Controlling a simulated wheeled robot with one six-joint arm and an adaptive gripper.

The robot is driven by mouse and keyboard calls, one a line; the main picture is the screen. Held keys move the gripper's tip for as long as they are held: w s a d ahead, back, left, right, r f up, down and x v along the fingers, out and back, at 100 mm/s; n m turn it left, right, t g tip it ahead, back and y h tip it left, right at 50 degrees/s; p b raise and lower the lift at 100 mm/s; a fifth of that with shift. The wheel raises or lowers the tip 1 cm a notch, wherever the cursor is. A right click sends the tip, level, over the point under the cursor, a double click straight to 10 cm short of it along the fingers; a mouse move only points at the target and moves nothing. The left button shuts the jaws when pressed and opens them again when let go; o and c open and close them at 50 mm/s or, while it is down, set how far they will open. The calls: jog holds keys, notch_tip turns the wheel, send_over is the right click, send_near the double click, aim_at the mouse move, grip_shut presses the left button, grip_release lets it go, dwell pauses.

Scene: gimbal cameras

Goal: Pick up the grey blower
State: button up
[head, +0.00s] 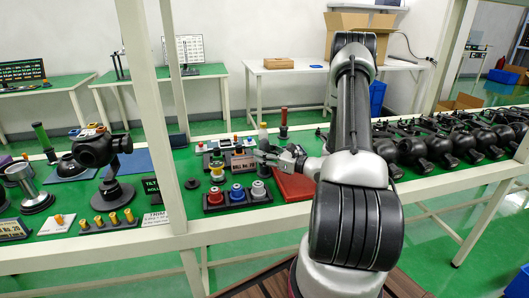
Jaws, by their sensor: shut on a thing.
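The grey blower (262,134) appears as a small upright grey piece with a pale top, in the middle of the head view above the green bench. My gripper (264,154) reaches in from the right over the bench, its fingers closed at the blower's lower part. The fingers hide that lower part, and I cannot tell whether its base touches the bench.
A black holder with red, blue and grey round pieces (237,194) stands in front of my gripper. A red mat (296,184) lies to its right. Several black devices (415,152) line the right bench. A white post (157,110) rises at the left.

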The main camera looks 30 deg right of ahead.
notch_tip(320, 180, up, 10)
dwell(0.6)
